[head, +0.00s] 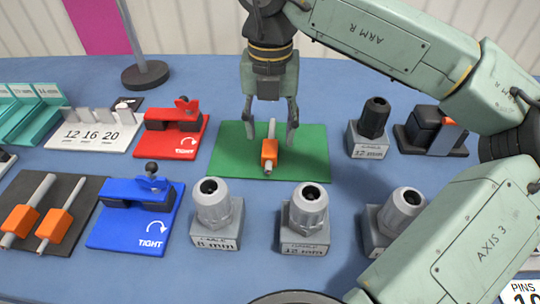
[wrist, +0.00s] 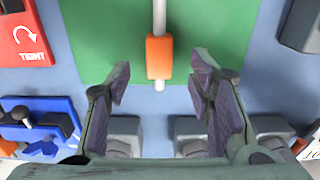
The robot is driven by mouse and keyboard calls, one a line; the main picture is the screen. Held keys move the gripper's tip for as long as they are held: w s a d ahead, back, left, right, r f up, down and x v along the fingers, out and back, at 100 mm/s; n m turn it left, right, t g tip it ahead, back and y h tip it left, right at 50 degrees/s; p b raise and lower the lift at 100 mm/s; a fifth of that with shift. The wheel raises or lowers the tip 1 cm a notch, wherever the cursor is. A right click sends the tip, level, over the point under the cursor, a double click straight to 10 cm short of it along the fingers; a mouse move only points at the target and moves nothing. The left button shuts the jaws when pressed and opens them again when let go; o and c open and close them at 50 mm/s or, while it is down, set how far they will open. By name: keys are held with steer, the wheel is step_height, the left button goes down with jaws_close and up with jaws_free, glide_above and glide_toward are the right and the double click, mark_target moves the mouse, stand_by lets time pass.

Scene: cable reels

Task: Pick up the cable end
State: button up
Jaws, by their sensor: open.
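The cable end (head: 270,150) is a grey rod with an orange block around it, lying on the green mat (head: 228,160). In the wrist view the cable end (wrist: 160,58) points down the picture, its short grey tip below the orange block. My gripper (head: 270,130) is open, pointing down above the mat, with a finger on each side of the cable end. In the wrist view my gripper (wrist: 162,85) shows both fingers apart, left and right of the rod's tip, with nothing between the pads. I cannot tell the exact height of the fingertips above the mat.
Grey cable glands (head: 305,210) stand in front of the mat. A red clamp (head: 172,130) and a blue clamp (head: 135,215) are to the left. A dark-topped gland (head: 370,125) is to the right. Two more orange-blocked rods lie on a dark mat (head: 75,190) at far left.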

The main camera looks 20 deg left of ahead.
mark_target(270, 146)
step_height(270, 146, down, 5)
steer(key=shift+w+a+r+b, duration=0.1)
steer(key=shift+b, duration=0.95)
steer(key=shift+r, duration=0.1)
steer(key=shift+c, duration=0.3)
jaws_close()
